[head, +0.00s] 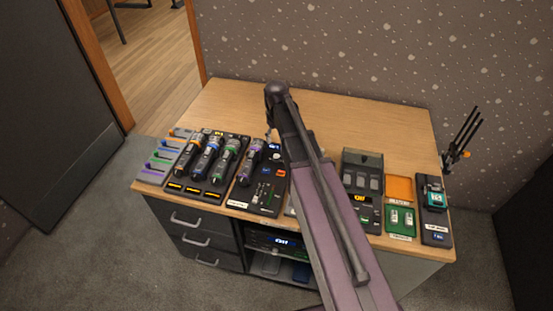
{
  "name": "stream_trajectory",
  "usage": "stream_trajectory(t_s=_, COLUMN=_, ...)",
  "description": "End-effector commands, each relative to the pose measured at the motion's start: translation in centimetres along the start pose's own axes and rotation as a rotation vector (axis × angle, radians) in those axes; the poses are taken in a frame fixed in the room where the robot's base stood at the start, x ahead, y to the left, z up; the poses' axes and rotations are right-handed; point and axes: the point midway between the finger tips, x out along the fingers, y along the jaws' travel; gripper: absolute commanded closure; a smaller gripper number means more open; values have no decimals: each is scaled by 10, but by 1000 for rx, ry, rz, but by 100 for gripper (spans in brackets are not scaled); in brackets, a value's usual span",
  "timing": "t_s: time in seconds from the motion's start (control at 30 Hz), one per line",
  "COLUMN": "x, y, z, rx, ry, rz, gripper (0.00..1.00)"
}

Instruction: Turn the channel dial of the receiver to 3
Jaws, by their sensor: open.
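A black unit with a small lit display (280,241) sits in the open shelf under the tabletop; it may be the receiver, but I cannot be sure. Its digits and any channel dial are too small to make out. Another dark panel with small controls (263,190) lies on the tabletop, left of my arm. My arm crosses the middle of the desk and covers part of this area. My gripper cannot be made out; it seems hidden behind my arm.
Several handheld microphones (207,155) lie in a black tray at the left of the desk (330,115). At the right are a charger (361,172), orange (399,188) and green trays (401,220) and a dark device (435,212). The back of the desk is clear.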

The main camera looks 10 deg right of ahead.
Motion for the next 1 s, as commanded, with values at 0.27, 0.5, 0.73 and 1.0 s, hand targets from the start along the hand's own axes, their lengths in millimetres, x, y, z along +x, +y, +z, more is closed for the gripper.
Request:
stream_trajectory(t_s=0.27, x=26, y=1, z=0, rx=1, ry=0, rz=0, gripper=28)
stream_trajectory(t_s=0.5, x=44, y=1, z=0, rx=1, ry=0, rz=0, gripper=28)
stream_trajectory(t_s=0.73, x=62, y=1, z=0, rx=1, ry=0, rz=0, gripper=28)
stream_trajectory(t_s=1.0, x=83, y=1, z=0, rx=1, ry=0, rz=0, gripper=28)
